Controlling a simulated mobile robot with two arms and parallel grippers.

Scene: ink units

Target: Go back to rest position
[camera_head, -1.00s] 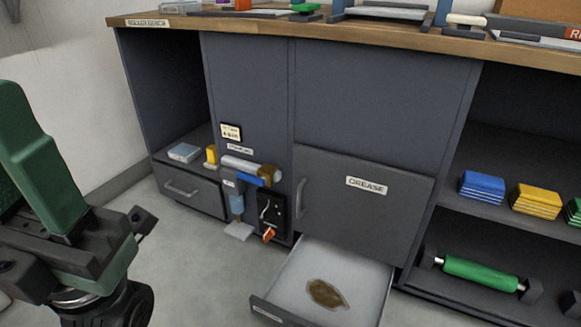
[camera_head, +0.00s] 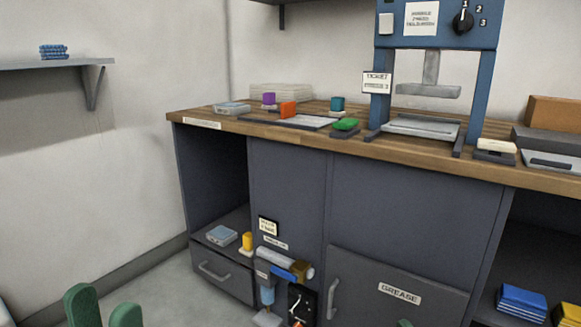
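The tips of my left gripper (camera_head: 104,308) show at the bottom left as two green fingers with a gap between them. It is open, with nothing seen between the fingers, and stands in front of the floor left of the cabinet.
A dark cabinet with a wooden worktop (camera_head: 215,121) fills the middle and right. A blue press (camera_head: 380,75) stands on it. Small coloured items lie left of the press. A wall shelf (camera_head: 60,63) is at the left. Floor (camera_head: 165,290) shows clear at the lower left.

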